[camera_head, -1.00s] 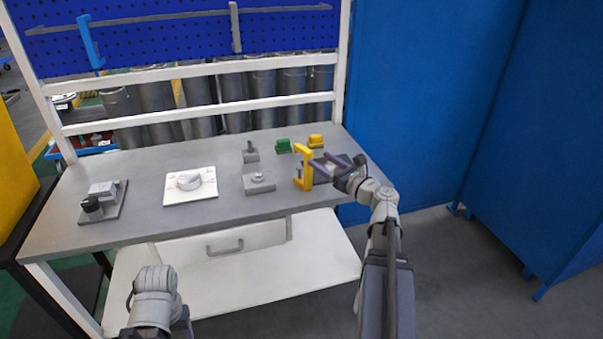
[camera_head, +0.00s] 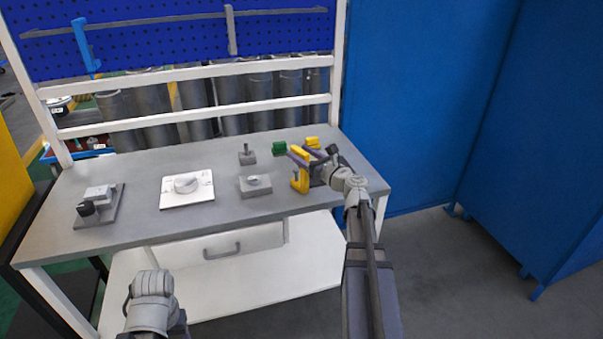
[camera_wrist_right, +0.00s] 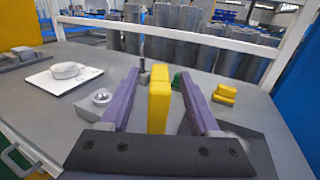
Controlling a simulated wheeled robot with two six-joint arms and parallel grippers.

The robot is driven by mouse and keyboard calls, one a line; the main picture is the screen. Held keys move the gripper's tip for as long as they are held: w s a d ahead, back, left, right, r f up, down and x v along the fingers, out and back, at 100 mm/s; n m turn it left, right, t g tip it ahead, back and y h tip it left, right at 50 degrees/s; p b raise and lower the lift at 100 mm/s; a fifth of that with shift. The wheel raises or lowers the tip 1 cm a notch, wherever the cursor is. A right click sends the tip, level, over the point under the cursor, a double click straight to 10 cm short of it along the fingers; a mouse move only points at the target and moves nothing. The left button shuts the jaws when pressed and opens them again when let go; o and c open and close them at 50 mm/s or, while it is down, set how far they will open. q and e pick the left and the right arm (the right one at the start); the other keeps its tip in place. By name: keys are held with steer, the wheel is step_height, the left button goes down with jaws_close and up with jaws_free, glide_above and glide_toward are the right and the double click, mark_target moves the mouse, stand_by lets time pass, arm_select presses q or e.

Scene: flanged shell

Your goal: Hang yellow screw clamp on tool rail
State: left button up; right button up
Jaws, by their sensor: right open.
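The yellow screw clamp (camera_head: 300,182) stands upright near the front right of the grey workbench. My right gripper (camera_head: 300,157) is open at the clamp's upper part. In the right wrist view the clamp (camera_wrist_right: 159,103) lies between the two purple fingers of this gripper (camera_wrist_right: 157,95), with gaps on both sides. The grey tool rail (camera_head: 165,19) runs across the blue pegboard at the back. A blue tool (camera_head: 85,45) and a grey tool (camera_head: 231,30) hang at the rail. Part of my left arm shows at the bottom, but its gripper does not.
A green block (camera_head: 279,148), a yellow block (camera_head: 313,142) and small grey fixtures (camera_head: 255,186) are close to the clamp. A blue cabinet wall (camera_head: 420,100) borders the right side.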

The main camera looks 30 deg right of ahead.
jaws_close()
stand_by(0.4)
steer(key=shift+s, duration=0.1)
stand_by(0.8)
